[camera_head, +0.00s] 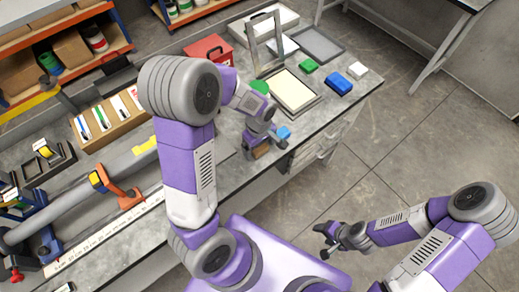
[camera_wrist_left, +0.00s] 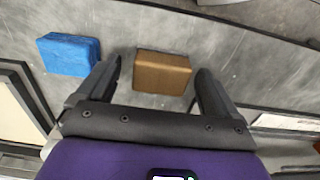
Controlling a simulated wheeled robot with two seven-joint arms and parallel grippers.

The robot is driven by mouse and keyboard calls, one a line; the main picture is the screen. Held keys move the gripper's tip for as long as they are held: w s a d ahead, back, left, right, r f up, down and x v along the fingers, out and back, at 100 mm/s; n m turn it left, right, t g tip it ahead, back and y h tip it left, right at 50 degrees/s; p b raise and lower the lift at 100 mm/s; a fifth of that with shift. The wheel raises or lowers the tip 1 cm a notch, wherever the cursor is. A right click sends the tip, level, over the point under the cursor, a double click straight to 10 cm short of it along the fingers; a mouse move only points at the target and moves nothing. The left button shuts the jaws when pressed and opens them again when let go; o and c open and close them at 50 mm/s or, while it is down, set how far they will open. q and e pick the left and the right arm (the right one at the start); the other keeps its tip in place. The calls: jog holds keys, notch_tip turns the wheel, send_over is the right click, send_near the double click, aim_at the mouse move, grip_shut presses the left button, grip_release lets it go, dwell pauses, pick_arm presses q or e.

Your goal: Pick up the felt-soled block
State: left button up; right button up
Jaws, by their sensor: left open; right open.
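A brown block (camera_wrist_left: 163,72), which I take for the felt-soled block, lies on the grey bench top. In the head view the block (camera_head: 261,151) is partly covered by my left gripper (camera_head: 268,143). In the left wrist view my left gripper (camera_wrist_left: 157,78) is open, with the block between and slightly beyond its fingertips, a gap on each side. My right gripper (camera_head: 326,241) is open and empty, out over the floor at the lower right, away from the bench.
A blue sponge-like block (camera_wrist_left: 68,54) lies just outside one left finger; it also shows in the head view (camera_head: 284,132).

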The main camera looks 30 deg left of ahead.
pick_arm(q)
jog(key=shift+f, duration=0.4)
jog(key=shift+s, duration=0.1)
jog(key=shift+c, duration=0.2)
jog(key=c, duration=1.1)
jog(key=shift+o, duration=0.2)
notch_tip(320, 180, up, 10)
jog(key=shift+r+p, duration=0.1)
jog(key=shift+p, duration=1)
